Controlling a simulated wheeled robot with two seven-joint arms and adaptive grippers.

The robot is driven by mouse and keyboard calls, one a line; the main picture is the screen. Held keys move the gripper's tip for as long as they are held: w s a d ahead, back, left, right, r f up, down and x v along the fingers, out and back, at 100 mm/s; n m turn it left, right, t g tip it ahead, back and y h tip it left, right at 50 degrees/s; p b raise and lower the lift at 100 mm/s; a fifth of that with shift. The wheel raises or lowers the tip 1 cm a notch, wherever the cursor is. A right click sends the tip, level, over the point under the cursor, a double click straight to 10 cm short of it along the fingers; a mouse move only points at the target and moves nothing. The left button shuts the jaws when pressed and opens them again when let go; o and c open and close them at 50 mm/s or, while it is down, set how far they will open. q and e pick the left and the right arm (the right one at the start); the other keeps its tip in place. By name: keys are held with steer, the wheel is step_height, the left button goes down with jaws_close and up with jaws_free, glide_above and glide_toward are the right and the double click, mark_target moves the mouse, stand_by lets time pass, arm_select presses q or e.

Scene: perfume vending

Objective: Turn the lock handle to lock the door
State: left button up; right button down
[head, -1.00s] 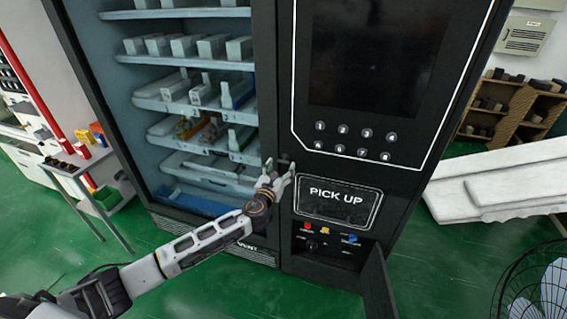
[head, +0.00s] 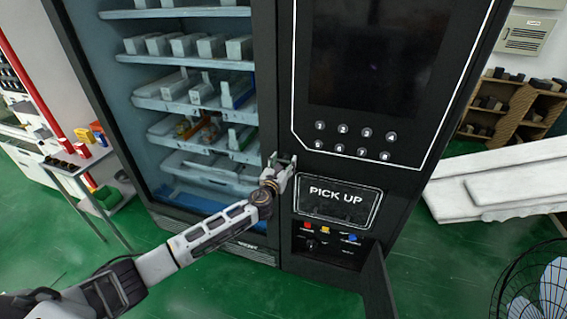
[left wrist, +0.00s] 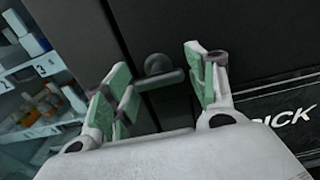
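The lock handle (left wrist: 160,74) is a small dark lever on the vending machine's black front, seen in the left wrist view. My left gripper (left wrist: 160,85) is open, with its green-padded fingers to either side of the handle. The fingers look apart from it. In the head view my left gripper (head: 282,164) is at the edge between the glass door (head: 190,195) and the black panel, and it largely hides the handle. The glass door appears closed. My right gripper is in neither view.
The panel right of my left gripper has a PICK UP window (head: 338,203) and number buttons (head: 354,141). A lower flap (head: 376,287) hangs open below. A wire fan (head: 535,285) and white slabs (head: 500,183) are at right; a small table (head: 75,165) stands at left.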

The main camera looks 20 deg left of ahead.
arm_select(q)
steer(key=c, duration=0.7)
steer(key=shift+o, duration=0.2)
steer(key=shift+n, duration=0.4)
steer(key=shift+n+b, duration=0.6)
steer(key=shift+n, duration=0.6)
steer(key=n+b, duration=0.1)
steer(key=n, duration=0.3)
steer(key=shift+d, duration=0.1)
steer(key=n+b, duration=0.1)
steer(key=n, duration=0.5)
steer(key=shift+r, duration=0.1)
steer(key=n+b, duration=0.1)
steer(key=n, duration=0.3)
steer(key=shift+r+n, duration=0.15)
steer(key=shift+n, duration=0.25)
